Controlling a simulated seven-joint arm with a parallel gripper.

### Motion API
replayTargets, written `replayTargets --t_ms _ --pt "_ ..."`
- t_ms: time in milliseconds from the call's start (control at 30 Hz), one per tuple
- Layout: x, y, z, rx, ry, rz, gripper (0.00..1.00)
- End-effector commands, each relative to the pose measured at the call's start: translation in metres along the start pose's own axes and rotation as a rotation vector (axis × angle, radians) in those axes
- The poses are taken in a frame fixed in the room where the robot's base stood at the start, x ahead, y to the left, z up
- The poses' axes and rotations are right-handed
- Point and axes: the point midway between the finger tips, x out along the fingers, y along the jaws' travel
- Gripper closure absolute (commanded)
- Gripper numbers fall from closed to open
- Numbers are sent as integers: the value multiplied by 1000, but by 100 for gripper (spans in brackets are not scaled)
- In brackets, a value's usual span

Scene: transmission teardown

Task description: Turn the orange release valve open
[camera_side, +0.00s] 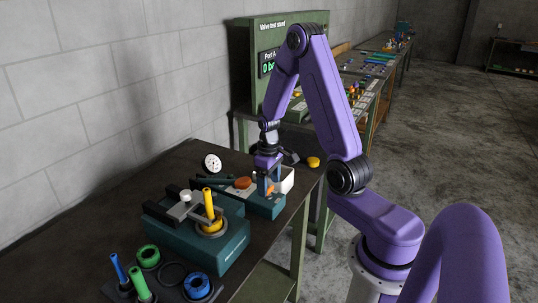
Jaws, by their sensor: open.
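My gripper (268,185) points down over a teal block (264,207) with a white box (287,179) beside it, on the dark bench. Its jaws are open. A small orange part (271,189) shows between or just behind the fingers, partly hidden by them. I cannot tell whether the fingers touch it.
A teal fixture (228,245) with a clamp and yellow shaft (209,204) stands front left. A round gauge (212,163) and a yellow knob (313,162) lie nearby. Blue and green parts fill the near corner. The green valve test stand (245,50) rises behind.

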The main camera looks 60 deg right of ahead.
Motion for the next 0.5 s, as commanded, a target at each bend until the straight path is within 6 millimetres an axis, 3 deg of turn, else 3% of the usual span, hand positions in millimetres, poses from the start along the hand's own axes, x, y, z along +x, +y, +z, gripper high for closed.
replayTargets --t_ms 500 --pt "-93 0 -1 -1 8 4 21"
